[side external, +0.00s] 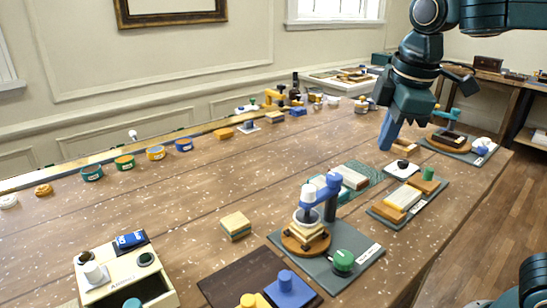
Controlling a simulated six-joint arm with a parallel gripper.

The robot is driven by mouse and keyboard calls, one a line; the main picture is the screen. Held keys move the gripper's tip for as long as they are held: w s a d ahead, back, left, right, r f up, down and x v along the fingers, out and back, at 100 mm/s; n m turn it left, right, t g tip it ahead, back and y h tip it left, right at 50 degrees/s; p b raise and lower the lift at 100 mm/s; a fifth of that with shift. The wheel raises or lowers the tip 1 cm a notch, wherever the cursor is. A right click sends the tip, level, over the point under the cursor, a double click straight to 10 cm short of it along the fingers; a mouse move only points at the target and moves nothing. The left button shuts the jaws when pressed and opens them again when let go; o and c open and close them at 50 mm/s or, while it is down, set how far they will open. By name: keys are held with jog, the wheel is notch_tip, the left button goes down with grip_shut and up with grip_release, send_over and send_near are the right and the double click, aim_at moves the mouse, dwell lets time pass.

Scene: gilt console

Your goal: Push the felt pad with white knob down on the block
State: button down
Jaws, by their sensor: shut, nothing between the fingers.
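A white knob (308,194) sits upright at the top of a blue press arm (329,190) in the front middle of the side external view. I cannot tell whether the pad touches the stack. My gripper (387,146) points down with its blue fingers shut and empty. It is behind and to the right of the press, clearly apart from it.
A green knob (343,260) stands on the press's grey mat (362,246). Another mat (384,213) with blocks lies right of the press. A cream drawer box (120,283) with a white knob stands front left. The table's middle left is mostly clear.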

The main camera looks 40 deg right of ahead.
jog(key=s+d+f+m+t, duration=0.1)
jog(key=s+f+m, duration=0.2)
jog(key=s, duration=0.3)
jog(key=s+d+f+m+t+y, duration=0.1)
jog(key=s+f+m+t, duration=0.1)
jog(key=s+m, duration=0.4)
jog(key=shift+d+f+m, duration=0.25)
jog(key=shift+f+m, duration=0.05)
jog(key=shift+f, duration=0.2)
jog(key=shift+s, duration=0.1)
jog(key=c, duration=2.1)
grip_release()
